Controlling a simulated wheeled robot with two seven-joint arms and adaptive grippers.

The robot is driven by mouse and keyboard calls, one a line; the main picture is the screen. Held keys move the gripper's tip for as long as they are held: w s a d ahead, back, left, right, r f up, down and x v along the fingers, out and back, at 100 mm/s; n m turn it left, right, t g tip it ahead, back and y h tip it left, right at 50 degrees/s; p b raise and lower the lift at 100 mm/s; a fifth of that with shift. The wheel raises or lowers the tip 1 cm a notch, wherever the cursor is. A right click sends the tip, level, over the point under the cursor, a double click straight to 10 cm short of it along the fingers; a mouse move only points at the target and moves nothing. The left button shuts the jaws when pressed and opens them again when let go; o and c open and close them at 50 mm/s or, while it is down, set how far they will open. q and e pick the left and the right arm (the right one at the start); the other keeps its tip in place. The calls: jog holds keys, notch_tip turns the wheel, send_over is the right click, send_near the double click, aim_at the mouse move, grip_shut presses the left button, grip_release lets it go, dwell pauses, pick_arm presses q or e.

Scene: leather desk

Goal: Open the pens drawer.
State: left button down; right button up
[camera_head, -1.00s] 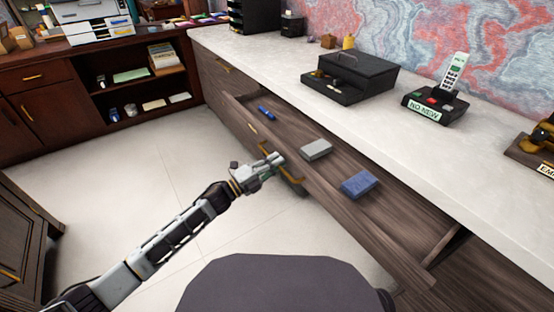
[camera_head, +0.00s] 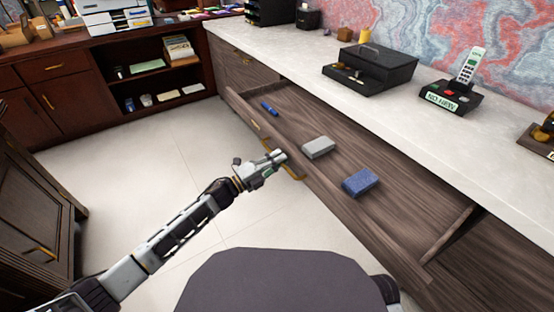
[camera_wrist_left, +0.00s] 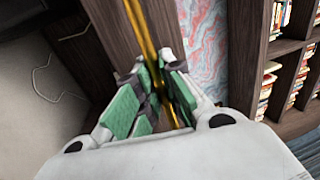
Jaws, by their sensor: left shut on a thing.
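The wide wooden drawer (camera_head: 340,181) under the white counter stands pulled out, its inside open to view. It holds a blue pen-like item (camera_head: 269,108), a grey box (camera_head: 318,147) and a blue box (camera_head: 360,182). My left gripper (camera_head: 276,158) is at the drawer's front, by its brass handle (camera_head: 296,175). In the left wrist view the green-padded fingers (camera_wrist_left: 160,90) are shut around a brass bar (camera_wrist_left: 143,35), which runs between them. My right gripper is in neither view.
The counter (camera_head: 310,55) carries a black organizer (camera_head: 370,72) and a phone on its base (camera_head: 452,97). Dark cabinets (camera_head: 60,95) line the back left. Pale floor (camera_head: 130,170) is open left of the drawer.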

pick_arm(q)
jog(key=shift+f, duration=0.1)
jog(key=c, duration=1.5)
grip_release()
jog(key=shift+v, duration=5.95)
